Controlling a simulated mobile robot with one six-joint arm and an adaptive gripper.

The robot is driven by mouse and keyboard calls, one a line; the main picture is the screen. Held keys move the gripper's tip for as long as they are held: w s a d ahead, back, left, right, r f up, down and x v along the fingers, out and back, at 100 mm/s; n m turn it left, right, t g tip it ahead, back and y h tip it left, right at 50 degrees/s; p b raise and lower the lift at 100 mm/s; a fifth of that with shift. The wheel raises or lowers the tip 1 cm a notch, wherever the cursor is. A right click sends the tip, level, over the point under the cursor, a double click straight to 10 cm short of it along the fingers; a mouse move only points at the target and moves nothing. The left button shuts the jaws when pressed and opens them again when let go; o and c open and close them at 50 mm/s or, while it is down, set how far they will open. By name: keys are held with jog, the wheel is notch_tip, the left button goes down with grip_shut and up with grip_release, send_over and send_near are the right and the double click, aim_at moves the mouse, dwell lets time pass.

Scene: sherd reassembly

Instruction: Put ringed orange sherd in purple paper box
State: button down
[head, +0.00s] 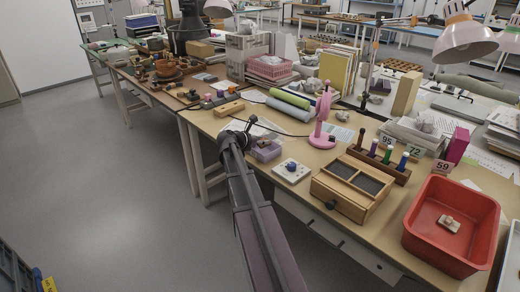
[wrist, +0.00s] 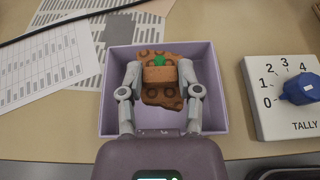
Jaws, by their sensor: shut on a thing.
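The ringed orange sherd (wrist: 161,94) shows in the wrist view, with round ring marks and a small green spot on it. My gripper (wrist: 160,78) is shut on it, with one finger at each side. The purple paper box (wrist: 115,70) is open-topped and lies below the sherd, its walls around it in the picture. I cannot tell whether the sherd touches the box floor. In the head view the purple box (head: 265,153) stands near the table's front edge, and my gripper (head: 250,128) is over it, the sherd mostly hidden.
A white tally board with a blue knob (wrist: 292,90) stands just right of the box. Printed sheets (wrist: 45,65) and a black cable lie behind and left. A wooden case (head: 352,188), pink magnifier stand (head: 322,125) and red tub (head: 450,225) are further right.

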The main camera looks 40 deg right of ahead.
aim_at(261, 147)
jog(key=shift+f, duration=0.15)
jog(key=shift+f+b, duration=1.6)
jog(key=shift+b, duration=0.15)
jog(key=shift+f, duration=0.15)
jog(key=shift+c, duration=1.5)
grip_release()
jog(key=shift+r, duration=0.2)
jog(key=shift+a+r, duration=0.15)
jog(key=shift+a, duration=0.15)
jog(key=p+v, duration=0.4)
jog(key=v, duration=0.7)
jog(key=shift+a+p, duration=0.2)
jog(key=shift+p, duration=0.2)
